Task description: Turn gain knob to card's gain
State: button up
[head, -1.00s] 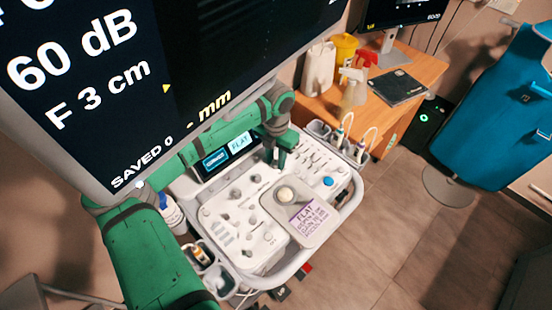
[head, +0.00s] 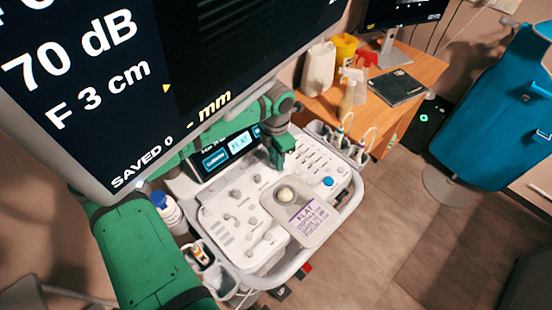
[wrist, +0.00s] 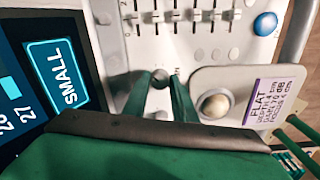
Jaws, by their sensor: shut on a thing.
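My gripper (head: 277,163) is over the upper middle of the white console (head: 222,212). In the wrist view my gripper (wrist: 160,88) has its two green fingers shut on a small grey knob (wrist: 159,77), taken as the gain knob. The large monitor (head: 85,75) reads 70 dB and F 3 cm, with a saved count of 0. The white and purple card (head: 310,222) lies on the console beside the trackball (head: 285,195). In the wrist view the card (wrist: 268,102) reads FLAT, with small lines where gain looks like 70 dB.
Sliders (wrist: 205,18) and a blue button (wrist: 265,23) sit near the gripper. A small touch screen (head: 228,152) stands behind the console. Probes in holders (head: 340,140) line the right side. A wooden desk (head: 425,65) with bottles stands behind.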

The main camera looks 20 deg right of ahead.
jog(key=o, duration=1)
jog(key=shift+o, duration=0.2)
